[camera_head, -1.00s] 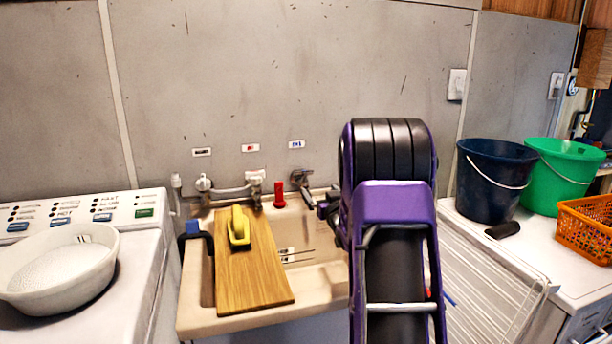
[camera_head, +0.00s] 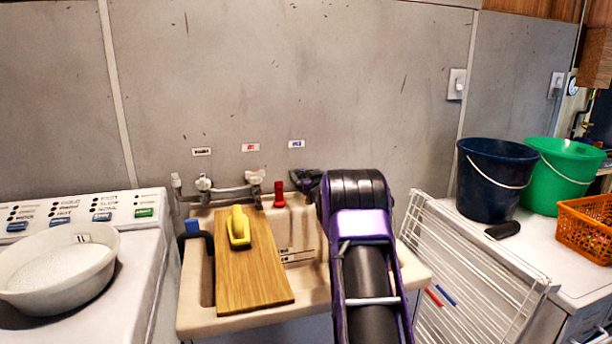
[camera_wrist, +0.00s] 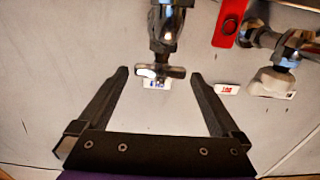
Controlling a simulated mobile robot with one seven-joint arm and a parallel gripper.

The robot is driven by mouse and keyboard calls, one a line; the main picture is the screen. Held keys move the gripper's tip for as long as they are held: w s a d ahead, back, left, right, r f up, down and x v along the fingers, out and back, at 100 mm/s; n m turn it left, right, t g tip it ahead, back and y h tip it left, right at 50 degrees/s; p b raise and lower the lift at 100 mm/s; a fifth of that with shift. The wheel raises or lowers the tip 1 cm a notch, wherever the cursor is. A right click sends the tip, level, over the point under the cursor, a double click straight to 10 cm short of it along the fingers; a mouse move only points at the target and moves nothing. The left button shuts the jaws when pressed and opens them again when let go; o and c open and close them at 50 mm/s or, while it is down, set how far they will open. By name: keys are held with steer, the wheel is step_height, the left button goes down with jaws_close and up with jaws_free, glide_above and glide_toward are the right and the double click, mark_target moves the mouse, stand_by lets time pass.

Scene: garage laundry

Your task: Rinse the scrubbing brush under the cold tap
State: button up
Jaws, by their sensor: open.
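The yellow scrubbing brush (camera_head: 239,229) lies on a wooden board (camera_head: 262,278) that covers the left part of the sink (camera_head: 320,284). A metal tap with a cross handle (camera_wrist: 160,73) sits below the blue-marked label (camera_head: 297,144). My gripper (camera_wrist: 158,75) is open, its two dark fingers on either side of that handle with a gap on each side. Nothing is held. In the head view my gripper (camera_head: 306,181) is dark and partly hidden by my arm, which also covers most of this tap.
A red piece (camera_head: 279,194) stands beside the taps. Two pale-handled taps (camera_head: 204,184) sit left of it. A white basin (camera_head: 60,268) rests on the left machine. A wire rack (camera_head: 470,265), blue bucket (camera_head: 492,181), green bucket (camera_head: 562,176) and orange basket (camera_head: 588,226) are on the right.

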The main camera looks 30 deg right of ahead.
steer(key=shift+w, duration=0.1)
steer(key=shift+c, duration=0.3)
steer(key=c, duration=1.1)
steer(key=shift+d+r+n+y+p, duration=0.2)
steer(key=shift+n+y+p, duration=0.15)
steer(key=shift+p, duration=0.65)
steer(key=shift+d+r+n+y+p, duration=0.15)
steer(key=shift+n+y+p, duration=0.3)
steer(key=shift+y+p, duration=0.55)
steer(key=shift+n+y+p, duration=0.6)
steer(key=shift+y+p, duration=0.25)
steer(key=shift+p, duration=0.2)
steer(key=shift+f+n+y+p, duration=0.3)
steer(key=shift+y, duration=0.1)
steer(key=o, duration=1.2)
steer(key=shift+c, duration=0.2)
